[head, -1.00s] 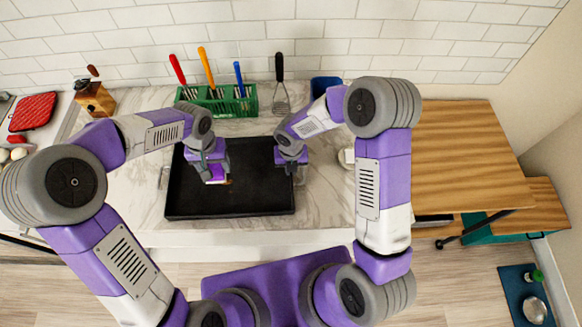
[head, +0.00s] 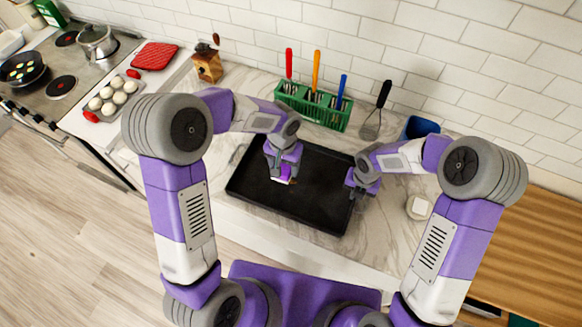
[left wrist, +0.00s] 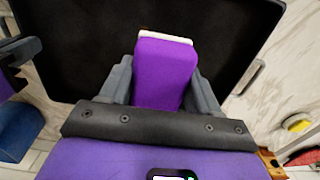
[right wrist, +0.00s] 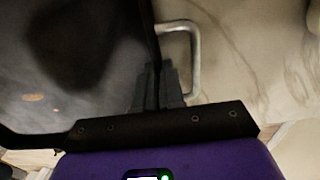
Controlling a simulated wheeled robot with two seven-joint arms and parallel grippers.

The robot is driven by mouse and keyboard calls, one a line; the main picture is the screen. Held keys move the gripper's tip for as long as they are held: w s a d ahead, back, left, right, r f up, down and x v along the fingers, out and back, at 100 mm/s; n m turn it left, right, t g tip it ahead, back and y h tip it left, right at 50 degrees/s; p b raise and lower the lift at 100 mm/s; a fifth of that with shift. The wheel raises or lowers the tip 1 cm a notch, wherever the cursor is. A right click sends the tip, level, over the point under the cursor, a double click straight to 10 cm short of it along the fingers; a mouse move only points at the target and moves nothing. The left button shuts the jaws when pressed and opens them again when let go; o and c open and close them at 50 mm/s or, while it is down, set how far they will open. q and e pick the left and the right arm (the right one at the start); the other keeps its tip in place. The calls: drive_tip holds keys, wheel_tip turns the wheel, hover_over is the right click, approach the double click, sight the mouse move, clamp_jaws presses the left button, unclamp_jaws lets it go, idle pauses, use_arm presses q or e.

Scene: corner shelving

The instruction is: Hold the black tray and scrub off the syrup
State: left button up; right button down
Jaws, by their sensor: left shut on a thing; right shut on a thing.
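The black tray (head: 300,212) lies flat on the marble counter, with a metal handle (right wrist: 182,50) at its side. My left gripper (head: 283,174) is over the tray's inside, shut on a purple block-shaped scrubber (left wrist: 163,75) with a pale end. The scrubber is down at or close to the tray floor; contact cannot be told. My right gripper (right wrist: 158,90) is shut on the tray's rim by the handle; in the head view it is at the tray's right side (head: 362,187). A small brownish spot (right wrist: 32,97), possibly syrup, shows on the tray floor in the right wrist view.
A green utensil rack (head: 312,107), a whisk-like tool (head: 374,120) and a blue container (head: 420,127) stand behind the tray. A white jar (head: 419,207) is to its right. A wooden grinder (head: 207,65), an egg tray (head: 112,100) and a stove (head: 60,70) are left.

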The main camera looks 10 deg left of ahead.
sight(293, 188)
use_arm(q)
drive_tip(key=shift+a+f, duration=0.25)
drive_tip(key=shift+f, duration=0.2)
drive_tip(key=shift+a+f, duration=0.2)
drive_tip(key=shift+f, duration=3.95)
drive_tip(key=shift+s+d+f, duration=0.15)
drive_tip(key=shift+d, duration=1)
drive_tip(key=shift+s+d, duration=0.1)
drive_tip(key=shift+d, duration=0.65)
drive_tip(key=shift+w+a, duration=0.2)
drive_tip(key=shift+a, duration=0.8)
drive_tip(key=shift+w+a, duration=0.15)
drive_tip(key=shift+a, duration=0.85)
drive_tip(key=shift+d+r, duration=0.1)
drive_tip(key=shift+r, duration=4)
